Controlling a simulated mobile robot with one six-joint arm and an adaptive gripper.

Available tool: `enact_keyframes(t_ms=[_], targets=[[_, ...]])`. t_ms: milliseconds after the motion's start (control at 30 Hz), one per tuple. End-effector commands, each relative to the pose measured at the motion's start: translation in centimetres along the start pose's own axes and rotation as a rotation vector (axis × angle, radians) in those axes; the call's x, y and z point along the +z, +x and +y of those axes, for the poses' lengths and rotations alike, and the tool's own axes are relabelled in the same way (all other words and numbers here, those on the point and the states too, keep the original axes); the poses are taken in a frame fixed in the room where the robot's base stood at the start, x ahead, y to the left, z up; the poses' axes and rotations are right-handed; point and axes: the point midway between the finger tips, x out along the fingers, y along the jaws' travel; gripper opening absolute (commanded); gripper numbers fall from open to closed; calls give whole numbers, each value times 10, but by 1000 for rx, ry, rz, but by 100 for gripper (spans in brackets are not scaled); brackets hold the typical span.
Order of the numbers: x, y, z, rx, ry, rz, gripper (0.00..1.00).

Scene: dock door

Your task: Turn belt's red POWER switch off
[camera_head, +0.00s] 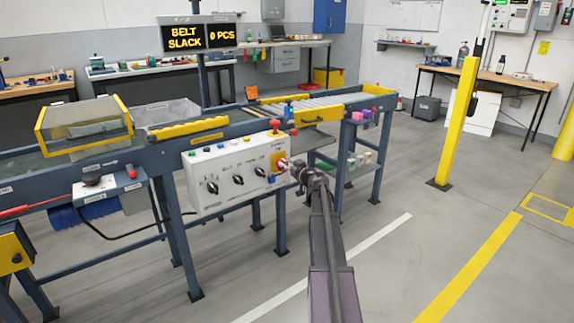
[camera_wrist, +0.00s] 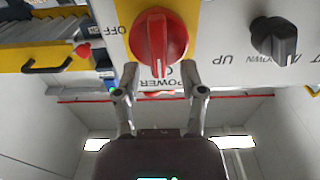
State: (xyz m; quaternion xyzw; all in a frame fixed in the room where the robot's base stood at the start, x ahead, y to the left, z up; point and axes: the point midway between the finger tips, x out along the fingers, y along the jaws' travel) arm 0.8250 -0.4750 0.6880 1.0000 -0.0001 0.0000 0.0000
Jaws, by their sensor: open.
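The red POWER switch (camera_wrist: 159,36) is a round rotary knob with a raised grip bar on a yellow plate. It fills the upper middle of the wrist view, which shows the panel upside down. The words POWER and OFF are printed around it. My gripper (camera_wrist: 160,75) is open, with one finger on each side of the knob's near edge; whether they touch it I cannot tell. In the head view my gripper (camera_head: 287,164) is at the right end of the white control box (camera_head: 225,180) and covers much of the knob.
A black UP/DOWN knob (camera_wrist: 274,40) is beside the red one. A red mushroom button (camera_head: 274,125) stands on top of the control box. The conveyor (camera_head: 90,150) runs behind it, under a sign (camera_head: 198,37) reading BELT SLACK, 0 PCS. A yellow post (camera_head: 458,125) stands right; open floor lies between.

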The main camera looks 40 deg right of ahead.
Motion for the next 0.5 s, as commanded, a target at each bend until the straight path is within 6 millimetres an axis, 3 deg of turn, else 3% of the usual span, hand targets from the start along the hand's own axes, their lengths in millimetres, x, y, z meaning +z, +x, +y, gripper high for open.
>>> enact_keyframes(t_ms=[100, 267, 500], targets=[[0, 0, 0, 0, 0, 0, 50], [0, 0, 0, 0, 0, 0, 2], [0, 0, 0, 0, 1, 0, 0]])
